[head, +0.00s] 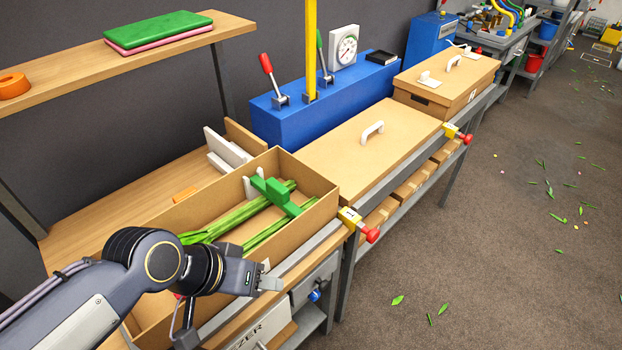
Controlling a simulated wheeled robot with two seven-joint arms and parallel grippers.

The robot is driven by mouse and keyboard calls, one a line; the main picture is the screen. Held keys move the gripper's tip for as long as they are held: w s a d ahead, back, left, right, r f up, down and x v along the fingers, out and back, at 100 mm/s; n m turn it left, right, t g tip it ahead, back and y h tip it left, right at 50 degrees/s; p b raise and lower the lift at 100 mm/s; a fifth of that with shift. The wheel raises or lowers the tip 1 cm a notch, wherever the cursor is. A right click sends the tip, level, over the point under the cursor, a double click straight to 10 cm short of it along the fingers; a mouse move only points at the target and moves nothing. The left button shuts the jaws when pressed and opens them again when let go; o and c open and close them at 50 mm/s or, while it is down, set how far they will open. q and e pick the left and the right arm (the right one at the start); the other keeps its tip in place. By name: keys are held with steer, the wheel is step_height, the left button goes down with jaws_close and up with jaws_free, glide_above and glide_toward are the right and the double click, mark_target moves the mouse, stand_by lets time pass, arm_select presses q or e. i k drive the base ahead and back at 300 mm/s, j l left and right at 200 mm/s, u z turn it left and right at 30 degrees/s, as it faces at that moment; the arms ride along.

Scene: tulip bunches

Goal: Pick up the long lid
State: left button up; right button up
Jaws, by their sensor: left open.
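A long tan lid (340,155) with a white arched handle (372,131) on top lies flat on the bench, right of the open box. An open cardboard box (318,180) holds long green stems (236,219) and a green block-like piece (279,196). My left gripper (270,281) is open and low at the box's near side, left of and nearer than the lid. I see nothing between its fingers. My right gripper is out of view.
A closed box (470,80) with a white handle stands farther right. A blue unit with levers (290,110) stands behind the lid. Red-knobbed yellow clamps (352,220) sit on the front rail. A shelf (150,50) hangs upper left. The right floor is mostly clear, with scattered leaves.

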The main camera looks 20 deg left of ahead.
mark_target(359, 154)
steer(key=u, duration=1.45)
steer(key=i+l+u, duration=0.2)
steer(key=l+u, duration=0.15)
steer(key=l, duration=0.4)
steer(key=l+u, duration=0.35)
steer(key=l, duration=0.4)
steer(key=l+u, duration=0.3)
steer(key=l, duration=0.5)
steer(key=i, duration=0.05)
